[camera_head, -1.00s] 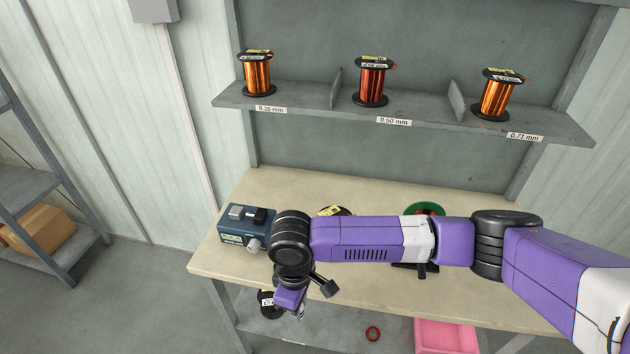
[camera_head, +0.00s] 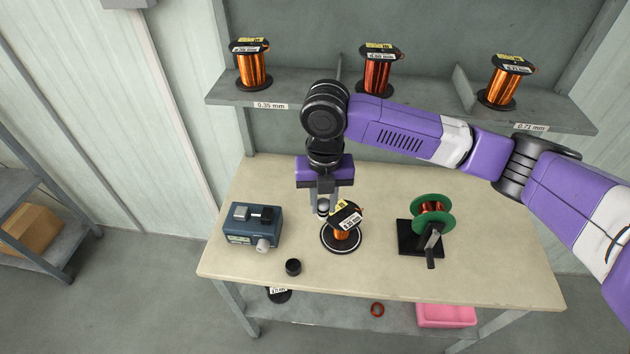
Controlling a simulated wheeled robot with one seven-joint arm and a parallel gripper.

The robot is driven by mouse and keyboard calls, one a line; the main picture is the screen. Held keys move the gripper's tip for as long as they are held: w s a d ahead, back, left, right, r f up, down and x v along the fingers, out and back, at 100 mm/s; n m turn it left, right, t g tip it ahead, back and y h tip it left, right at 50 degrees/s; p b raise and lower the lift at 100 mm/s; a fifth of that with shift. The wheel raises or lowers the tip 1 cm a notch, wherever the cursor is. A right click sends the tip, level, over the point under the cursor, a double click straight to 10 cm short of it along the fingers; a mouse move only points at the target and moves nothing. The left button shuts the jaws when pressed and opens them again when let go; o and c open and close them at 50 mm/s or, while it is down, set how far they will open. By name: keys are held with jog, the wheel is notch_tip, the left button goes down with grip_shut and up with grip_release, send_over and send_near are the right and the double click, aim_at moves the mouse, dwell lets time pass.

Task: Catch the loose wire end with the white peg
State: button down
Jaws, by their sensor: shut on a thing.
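My gripper (camera_head: 324,196) points down over the back middle of the bench. It is shut on a small whitish piece, which looks like the white peg (camera_head: 323,208). Just right of and in front of it, a tilted-looking spool of copper wire (camera_head: 341,232) with a 0.35 mm label stands on a round black base. The gripper overlaps the spool's left edge in the picture; I cannot tell whether they touch. A green-flanged winder (camera_head: 433,217) with copper wire on it stands on a black base to the right. The loose wire end is too small to make out.
A blue box with a knob (camera_head: 252,226) stands at the left of the bench (camera_head: 510,275). A small black cap (camera_head: 293,267) lies near the front. Several wire spools sit on the shelf behind (camera_head: 375,70). A pink bin (camera_head: 446,316) is below. The right bench area is clear.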

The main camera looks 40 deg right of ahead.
jog(key=shift+w+d+r+n, duration=0.3)
jog(key=shift+d+r+n, duration=0.35)
jog(key=shift+n, duration=0.35)
jog(key=d+f+b, duration=0.2)
jog(key=d, duration=0.1)
jog(key=d+f+b, duration=0.2)
jog(key=shift+s+d+f, duration=0.1)
jog(key=shift+s+d, duration=0.1)
jog(key=shift+s, duration=0.15)
jog(key=shift+s+d+f+b, duration=0.1)
jog(key=shift+d+f+b, duration=0.25)
jog(key=shift+d, duration=0.3)
dwell(0.4)
